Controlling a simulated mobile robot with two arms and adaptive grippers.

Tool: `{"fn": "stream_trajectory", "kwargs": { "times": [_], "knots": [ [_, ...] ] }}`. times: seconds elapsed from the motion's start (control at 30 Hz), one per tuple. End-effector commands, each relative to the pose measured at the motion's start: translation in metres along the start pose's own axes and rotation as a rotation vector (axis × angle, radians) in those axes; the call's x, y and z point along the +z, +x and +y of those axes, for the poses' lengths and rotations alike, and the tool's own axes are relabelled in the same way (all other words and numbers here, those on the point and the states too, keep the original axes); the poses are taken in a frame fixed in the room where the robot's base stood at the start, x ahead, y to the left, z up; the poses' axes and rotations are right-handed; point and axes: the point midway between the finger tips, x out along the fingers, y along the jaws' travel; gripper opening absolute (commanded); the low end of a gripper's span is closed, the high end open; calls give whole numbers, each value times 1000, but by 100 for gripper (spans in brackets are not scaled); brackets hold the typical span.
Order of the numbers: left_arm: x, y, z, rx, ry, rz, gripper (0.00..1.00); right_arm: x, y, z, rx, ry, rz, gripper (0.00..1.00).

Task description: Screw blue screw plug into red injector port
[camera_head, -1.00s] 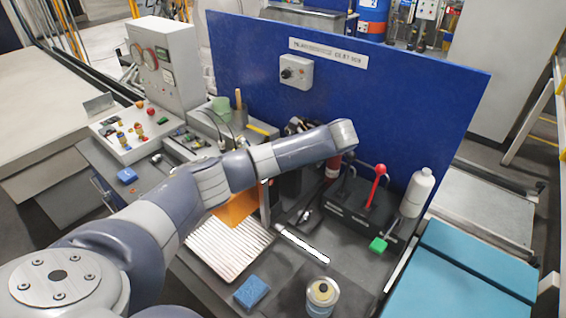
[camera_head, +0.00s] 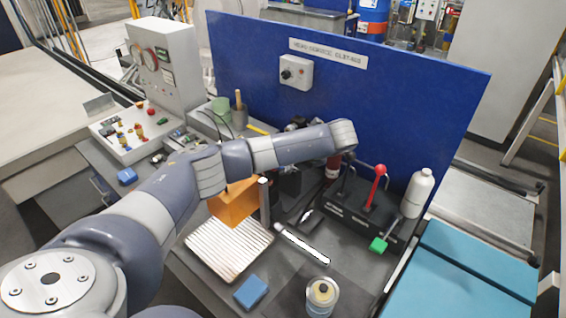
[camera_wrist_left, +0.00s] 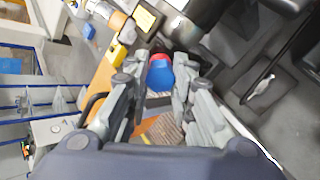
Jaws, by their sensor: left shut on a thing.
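The blue screw plug (camera_wrist_left: 159,79) is between the fingers of my left gripper (camera_wrist_left: 163,76) in the left wrist view. The gripper is shut on it. The red injector port (camera_wrist_left: 159,58) shows just beyond the plug, in line with it. They look touching, but I cannot tell how far the thread is engaged. In the head view my left arm reaches across the bench from the left, and its own links hide the plug and most of the gripper. My right gripper is not in view.
A blue panel (camera_head: 420,95) stands behind the bench. A black block with a red-knobbed lever (camera_head: 379,171), a white bottle (camera_head: 418,190) and a small jar (camera_head: 322,295) are at right. A ribbed tray (camera_head: 228,248) and blue sponge (camera_head: 251,291) lie in front.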

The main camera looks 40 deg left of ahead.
Motion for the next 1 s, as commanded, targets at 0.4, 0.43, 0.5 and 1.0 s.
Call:
{"fn": "stream_trajectory", "kwargs": {
  "times": [0.4, 0.43, 0.5, 1.0],
  "knots": [
    [-1, 1, 1, 3, 180, 2, 0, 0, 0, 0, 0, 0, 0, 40],
    [-1, 1, 1, 4, 223, 2, 0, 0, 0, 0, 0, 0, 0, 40],
    [-1, 1, 1, 4, 321, 2, 0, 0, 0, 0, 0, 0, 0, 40],
    [1, 0, -1, 3, 896, -2, 0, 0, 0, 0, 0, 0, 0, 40]
  ]
}}
